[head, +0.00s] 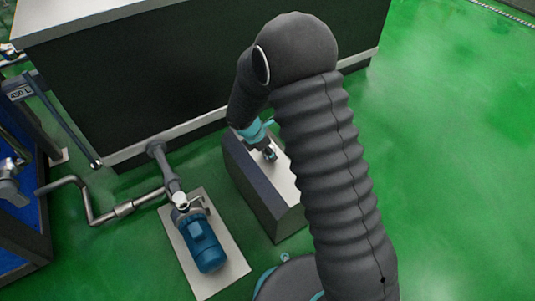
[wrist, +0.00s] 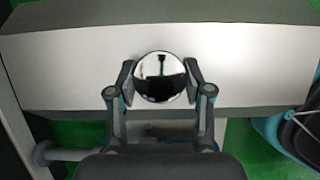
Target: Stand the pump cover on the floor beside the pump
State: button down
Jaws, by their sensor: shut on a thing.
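The pump cover (head: 248,187) is a long box with dark sides and a pale top, upright to the right of the pump. Its bright top (wrist: 70,65) fills much of the wrist view. My gripper (head: 268,153) is above the top. In the wrist view, its two fingers (wrist: 160,88) are shut on a shiny round knob (wrist: 158,72) on the cover. The pump (head: 205,245) has a blue motor and stands uncovered on a pale base plate (head: 237,263). I cannot tell whether the cover's underside touches the floor.
A large dark cabinet (head: 150,85) stands behind the pump and cover. Metal pipes (head: 125,209) run to the pump from the left. A blue-floored frame (head: 30,222) is at the far left. Green floor (head: 440,170) is free on the right.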

jog(key=shift+f, duration=0.6)
jog(key=shift+c, duration=2.4)
grip_release()
